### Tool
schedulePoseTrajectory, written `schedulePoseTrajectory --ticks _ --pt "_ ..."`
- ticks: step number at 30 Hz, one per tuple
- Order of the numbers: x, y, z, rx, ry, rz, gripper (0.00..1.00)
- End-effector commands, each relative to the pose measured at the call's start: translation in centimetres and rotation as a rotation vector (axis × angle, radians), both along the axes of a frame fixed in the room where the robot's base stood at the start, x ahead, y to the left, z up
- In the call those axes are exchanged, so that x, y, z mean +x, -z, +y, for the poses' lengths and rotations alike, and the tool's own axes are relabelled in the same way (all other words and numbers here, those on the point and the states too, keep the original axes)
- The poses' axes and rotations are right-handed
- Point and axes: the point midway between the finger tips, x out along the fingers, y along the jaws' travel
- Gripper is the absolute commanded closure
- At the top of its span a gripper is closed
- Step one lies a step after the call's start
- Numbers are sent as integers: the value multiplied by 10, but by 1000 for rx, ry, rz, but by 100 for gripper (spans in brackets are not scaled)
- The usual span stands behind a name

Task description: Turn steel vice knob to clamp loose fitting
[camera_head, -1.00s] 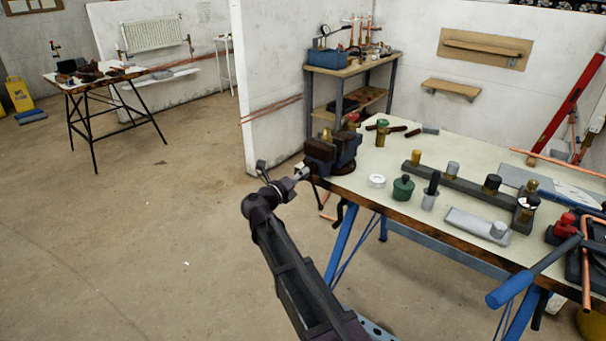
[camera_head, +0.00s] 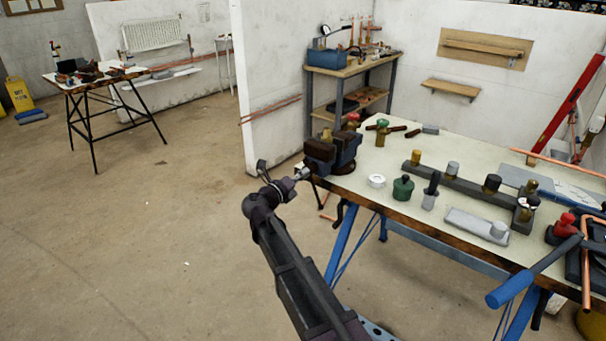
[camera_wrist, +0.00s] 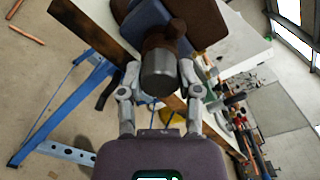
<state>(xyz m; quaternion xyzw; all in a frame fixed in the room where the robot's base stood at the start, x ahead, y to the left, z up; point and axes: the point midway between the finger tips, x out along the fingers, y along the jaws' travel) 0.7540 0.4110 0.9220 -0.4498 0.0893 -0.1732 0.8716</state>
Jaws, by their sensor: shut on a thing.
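The vice (camera_head: 332,152), blue and dark brown, stands at the near left corner of the workbench. Its round steel knob (camera_wrist: 158,74) faces my wrist camera. My gripper (camera_wrist: 160,84) has one finger on each side of the knob and is shut on it; the gripper also shows at the vice's front in the head view (camera_head: 301,174). A brass fitting (camera_head: 327,136) shows at the top of the vice jaws. How tightly the jaws hold it cannot be told.
The workbench (camera_head: 470,150) carries a white tape roll (camera_head: 376,181), a green-lidded pot (camera_head: 403,188) and a dark bar with several fittings (camera_head: 460,185). A blue-handled tool (camera_head: 530,275) overhangs the front edge.

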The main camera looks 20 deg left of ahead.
Motion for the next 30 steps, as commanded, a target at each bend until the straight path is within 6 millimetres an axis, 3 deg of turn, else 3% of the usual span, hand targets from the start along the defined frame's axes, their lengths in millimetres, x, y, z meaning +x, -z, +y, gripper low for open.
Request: schedulePoseTrajectory --ticks 8,30 --pt "0 0 0 81 1 -34 100" --pt "0 0 0 614 0 -254 100"
